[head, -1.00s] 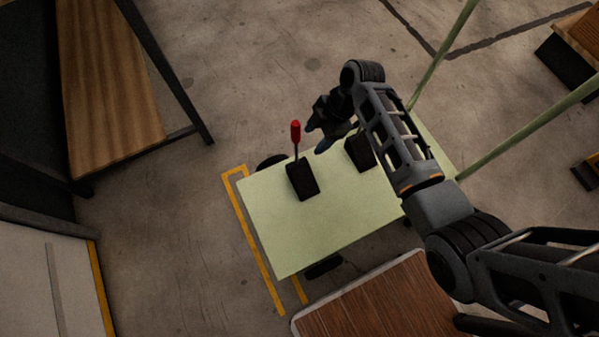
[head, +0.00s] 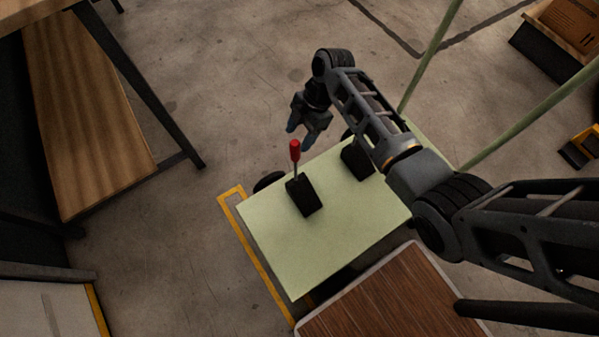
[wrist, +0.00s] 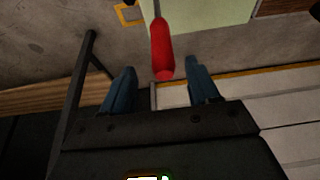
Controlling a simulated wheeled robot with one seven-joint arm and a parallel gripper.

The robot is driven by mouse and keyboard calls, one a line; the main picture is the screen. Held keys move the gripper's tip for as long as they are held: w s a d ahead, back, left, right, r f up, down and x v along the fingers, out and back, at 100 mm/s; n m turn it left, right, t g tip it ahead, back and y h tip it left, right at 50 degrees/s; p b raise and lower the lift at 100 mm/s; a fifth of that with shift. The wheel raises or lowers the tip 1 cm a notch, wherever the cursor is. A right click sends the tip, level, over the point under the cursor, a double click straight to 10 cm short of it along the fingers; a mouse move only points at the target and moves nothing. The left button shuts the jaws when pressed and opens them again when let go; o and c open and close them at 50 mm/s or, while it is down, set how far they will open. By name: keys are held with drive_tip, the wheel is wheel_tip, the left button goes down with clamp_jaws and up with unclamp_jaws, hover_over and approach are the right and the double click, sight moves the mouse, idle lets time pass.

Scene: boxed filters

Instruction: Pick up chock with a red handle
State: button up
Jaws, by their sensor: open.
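The chock with a red handle is a black block (head: 303,196) on the pale green cart top, with a thin rod rising to a red grip (head: 295,150). In the wrist view the red grip (wrist: 162,50) hangs down from the top edge, between and just beyond the two blue fingertips. My gripper (head: 298,138) is open and empty, just above and behind the red grip in the head view; its fingers also show in the wrist view (wrist: 160,82). I cannot tell whether a finger touches the grip. In the wrist view the chock's block is out of sight.
A second black chock (head: 357,160) stands on the green cart (head: 340,235), partly hidden by my arm. A brown wooden top (head: 385,300) lies close in front of the cart. A wooden shelf (head: 85,120) with dark posts stands at left. Green rails rise at right.

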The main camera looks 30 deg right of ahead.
sight(291, 154)
drive_tip(key=x, duration=0.6)
drive_tip(key=shift+s+a+f+b, duration=0.15)
drive_tip(key=shift+s+a+b, duration=0.05)
drive_tip(key=shift+b, duration=0.2)
drive_tip(key=shift+c, duration=0.3)
clamp_jaws()
